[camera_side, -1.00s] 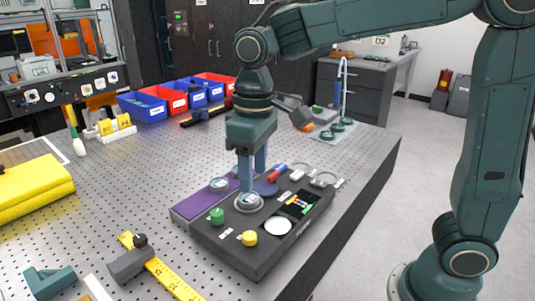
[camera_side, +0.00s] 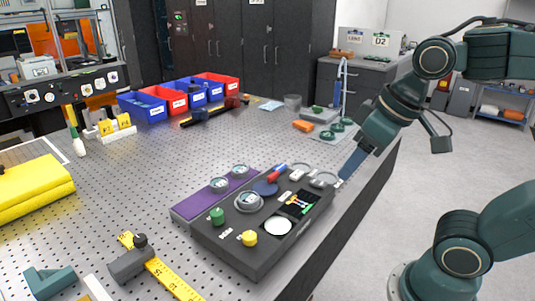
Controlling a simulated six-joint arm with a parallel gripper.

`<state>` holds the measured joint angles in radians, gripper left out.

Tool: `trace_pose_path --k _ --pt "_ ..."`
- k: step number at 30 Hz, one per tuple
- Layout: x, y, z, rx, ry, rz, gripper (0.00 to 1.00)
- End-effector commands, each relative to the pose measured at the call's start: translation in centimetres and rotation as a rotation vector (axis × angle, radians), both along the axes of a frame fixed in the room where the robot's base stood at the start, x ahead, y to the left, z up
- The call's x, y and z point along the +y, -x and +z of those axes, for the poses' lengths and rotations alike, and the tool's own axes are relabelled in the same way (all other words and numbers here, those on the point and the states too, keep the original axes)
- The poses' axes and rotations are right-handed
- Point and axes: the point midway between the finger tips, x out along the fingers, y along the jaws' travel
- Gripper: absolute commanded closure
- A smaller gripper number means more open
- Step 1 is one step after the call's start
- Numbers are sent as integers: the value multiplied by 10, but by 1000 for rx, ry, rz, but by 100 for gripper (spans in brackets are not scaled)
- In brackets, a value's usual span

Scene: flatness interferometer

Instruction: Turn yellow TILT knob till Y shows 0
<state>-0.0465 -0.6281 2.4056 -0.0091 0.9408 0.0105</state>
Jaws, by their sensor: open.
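The yellow knob (camera_side: 250,238) stands upright on the front of the dark instrument box (camera_side: 255,262). A green knob (camera_side: 217,216) stands to its left, and a round white window (camera_side: 278,226) is to its right. A small dark screen (camera_side: 300,204) with coloured marks is on the box; its reading is too small to make out. My gripper (camera_side: 345,178) is at the right end of the box, near the table's right edge, well away from the yellow knob. It is open, with one finger mostly hiding the other. I see nothing held in it.
A purple tray (camera_side: 188,209) with round glass pieces lies behind the box. A ring-mounted piece (camera_side: 248,202) sits on the box. A yellow ruler (camera_side: 172,280) lies in front. Blue and red bins (camera_side: 143,107) stand at the back.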

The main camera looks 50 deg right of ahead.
Motion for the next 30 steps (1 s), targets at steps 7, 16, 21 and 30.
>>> trace_pose_path --k 7,16,21,30 --pt "-10 21 -9 -62 4 -42 51" --pt "-11 24 -11 -69 5 -47 51" --pt "-11 23 -11 -69 5 -47 51" --pt "-11 23 -11 -68 5 -46 51"
